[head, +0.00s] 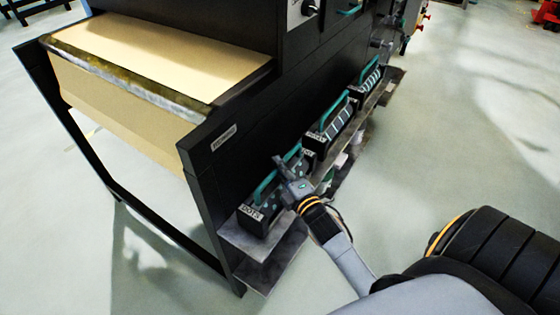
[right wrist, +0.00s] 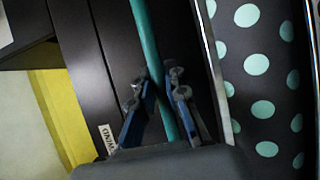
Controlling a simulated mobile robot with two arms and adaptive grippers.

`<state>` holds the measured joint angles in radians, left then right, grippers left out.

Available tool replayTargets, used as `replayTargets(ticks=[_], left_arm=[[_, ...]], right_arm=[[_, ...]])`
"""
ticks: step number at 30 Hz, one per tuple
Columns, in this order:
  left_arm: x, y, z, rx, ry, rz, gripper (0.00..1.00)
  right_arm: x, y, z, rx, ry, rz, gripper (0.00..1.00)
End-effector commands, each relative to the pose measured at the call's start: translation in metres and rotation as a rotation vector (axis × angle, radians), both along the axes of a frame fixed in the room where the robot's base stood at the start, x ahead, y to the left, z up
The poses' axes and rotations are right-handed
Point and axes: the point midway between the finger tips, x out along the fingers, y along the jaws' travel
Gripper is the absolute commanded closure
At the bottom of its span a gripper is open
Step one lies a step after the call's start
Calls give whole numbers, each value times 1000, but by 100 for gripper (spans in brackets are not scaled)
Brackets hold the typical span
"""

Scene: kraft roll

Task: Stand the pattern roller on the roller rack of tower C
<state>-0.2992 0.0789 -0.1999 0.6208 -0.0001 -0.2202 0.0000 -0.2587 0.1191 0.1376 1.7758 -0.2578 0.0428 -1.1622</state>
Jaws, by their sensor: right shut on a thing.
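A black pattern roller unit with teal dots (head: 257,217) and a label that seems to read DOTS sits on a low grey shelf (head: 241,241) along the black machine's side. My right gripper (head: 283,170) is at its teal handle. In the right wrist view the two fingers (right wrist: 158,95) are shut on the teal handle (right wrist: 147,35), with the dotted roller surface (right wrist: 262,75) to the right. My gripper and arm hide part of the unit in the head view. My left gripper is not in view. I cannot tell which place is tower C.
More roller units with teal handles stand farther along the shelf, one striped (head: 338,123) and another (head: 369,80) behind it. The black machine (head: 240,155) with brown kraft paper (head: 165,50) blocks the left.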

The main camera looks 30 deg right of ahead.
Motion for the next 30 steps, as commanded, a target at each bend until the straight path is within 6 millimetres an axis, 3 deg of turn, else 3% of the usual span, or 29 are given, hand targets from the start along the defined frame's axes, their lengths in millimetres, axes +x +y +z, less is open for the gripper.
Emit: replayTargets(ticks=[10, 11, 14, 24, 30], left_arm=[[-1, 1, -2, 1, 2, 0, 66], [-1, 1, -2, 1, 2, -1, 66], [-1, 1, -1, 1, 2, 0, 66], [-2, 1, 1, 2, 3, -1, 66], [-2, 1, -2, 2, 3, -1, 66]], right_arm=[[1, 0, 3, -1, -13, 2, 100], [0, 0, -2, 1, 0, -1, 83], [0, 0, -2, 0, 0, -1, 64], [0, 0, 2, 0, -1, 0, 64], [-28, 2, -2, 1, 5, -2, 64]])
